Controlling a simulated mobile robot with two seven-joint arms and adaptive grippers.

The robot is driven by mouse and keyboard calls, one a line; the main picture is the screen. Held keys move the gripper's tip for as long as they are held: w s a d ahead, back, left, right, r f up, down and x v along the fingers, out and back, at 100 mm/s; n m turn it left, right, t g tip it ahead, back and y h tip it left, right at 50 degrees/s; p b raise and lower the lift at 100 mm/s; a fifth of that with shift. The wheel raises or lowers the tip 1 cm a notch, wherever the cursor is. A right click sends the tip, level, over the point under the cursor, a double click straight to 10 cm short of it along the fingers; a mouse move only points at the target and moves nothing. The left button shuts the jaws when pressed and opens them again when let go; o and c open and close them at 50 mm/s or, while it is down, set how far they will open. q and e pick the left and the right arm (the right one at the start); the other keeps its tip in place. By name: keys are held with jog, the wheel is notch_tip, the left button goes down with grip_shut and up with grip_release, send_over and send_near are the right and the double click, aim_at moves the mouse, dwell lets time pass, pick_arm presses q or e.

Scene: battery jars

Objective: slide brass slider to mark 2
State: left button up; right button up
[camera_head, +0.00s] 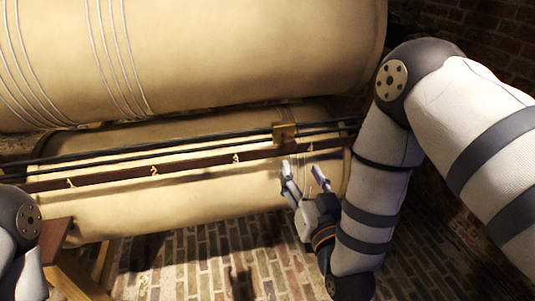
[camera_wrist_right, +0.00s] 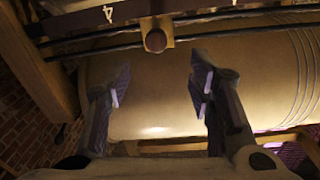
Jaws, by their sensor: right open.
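The brass slider (camera_head: 284,133) sits on dark rods in front of the lower cream cylinder, between marks 3 and 4 and nearer to 4. In the right wrist view the slider (camera_wrist_right: 155,38) shows a round knob on a small plate. Mark 2 (camera_head: 153,169) is on the brown scale strip (camera_head: 195,164), well to the slider's left. My right gripper (camera_head: 305,176) is open and empty, below the slider and apart from it. In the right wrist view the slider lies beyond the gap between the fingers (camera_wrist_right: 159,82). My left gripper is out of view.
Marks 1 (camera_head: 71,182), 3 (camera_head: 236,157) and 4 (camera_head: 309,147) are also on the strip. A large upper cylinder (camera_head: 230,50) hangs above the rods. A wooden frame (camera_head: 75,275) stands at lower left. The space in front of the strip left of my right gripper is clear.

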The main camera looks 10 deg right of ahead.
aim_at(290, 146)
jog(key=w, duration=0.8)
jog(key=w+b, duration=0.1)
jog(key=w, duration=0.3)
jog(key=shift+d+f, duration=0.15)
jog(key=shift+d, duration=0.15)
grip_shut()
